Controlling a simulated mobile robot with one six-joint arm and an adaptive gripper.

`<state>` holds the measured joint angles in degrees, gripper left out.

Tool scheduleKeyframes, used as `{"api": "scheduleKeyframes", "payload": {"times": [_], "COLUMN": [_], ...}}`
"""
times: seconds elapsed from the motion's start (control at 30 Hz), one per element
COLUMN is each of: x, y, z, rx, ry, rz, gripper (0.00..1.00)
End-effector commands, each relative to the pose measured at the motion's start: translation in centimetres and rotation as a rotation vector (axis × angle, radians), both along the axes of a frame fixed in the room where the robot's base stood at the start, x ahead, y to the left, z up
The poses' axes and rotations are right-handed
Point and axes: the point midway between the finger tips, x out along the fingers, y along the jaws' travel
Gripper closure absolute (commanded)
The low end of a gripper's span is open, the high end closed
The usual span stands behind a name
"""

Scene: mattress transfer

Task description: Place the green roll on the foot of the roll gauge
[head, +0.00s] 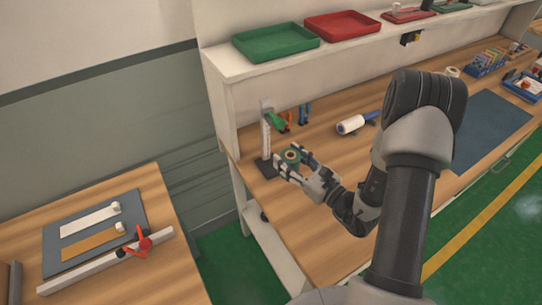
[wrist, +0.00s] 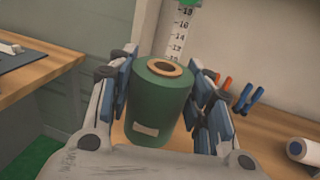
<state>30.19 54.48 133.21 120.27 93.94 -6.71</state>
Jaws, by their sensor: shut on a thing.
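The green roll (wrist: 158,105) stands close to upright between the fingers of my gripper (wrist: 165,100) in the wrist view, with a tan core on top and a pale label on its side. In the head view the green roll (head: 291,157) is held at the gripper's fingertips (head: 292,166). My gripper is shut on it. The roll gauge (head: 266,135) is an upright white scale with a green slider, just left of and behind the roll. Its dark foot (head: 264,169) shows beside the roll in the head view. In the wrist view the foot is hidden behind the roll.
A white roll (head: 351,125) lies on the bench to the right. A shelf with a green tray (head: 276,42) and a red tray (head: 342,26) overhangs the back. A separate table (head: 100,240) stands at left.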

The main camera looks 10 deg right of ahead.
Motion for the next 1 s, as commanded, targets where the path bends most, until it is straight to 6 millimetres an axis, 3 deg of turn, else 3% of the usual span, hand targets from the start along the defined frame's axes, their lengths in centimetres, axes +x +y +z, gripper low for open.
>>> {"api": "scheduleKeyframes", "payload": {"times": [0.1, 0.4, 0.5, 0.77, 1.0], "x": [3.1, 9.3, 9.2, 9.2, 9.4], "y": [1.2, 3.2, 3.0, 3.0, 3.0], "z": [0.0, 0.0, -2.0, -3.7, -7.1], "rx": [-0.002, 0.0, 0.003, 0.001, 0.001], "ry": [-0.005, -0.004, 0.003, 0.0, -0.002], "rz": [0.006, 0.003, -0.001, -0.001, 0.0], "gripper": [0.9, 0.9, 0.9, 0.9, 0.9]}}
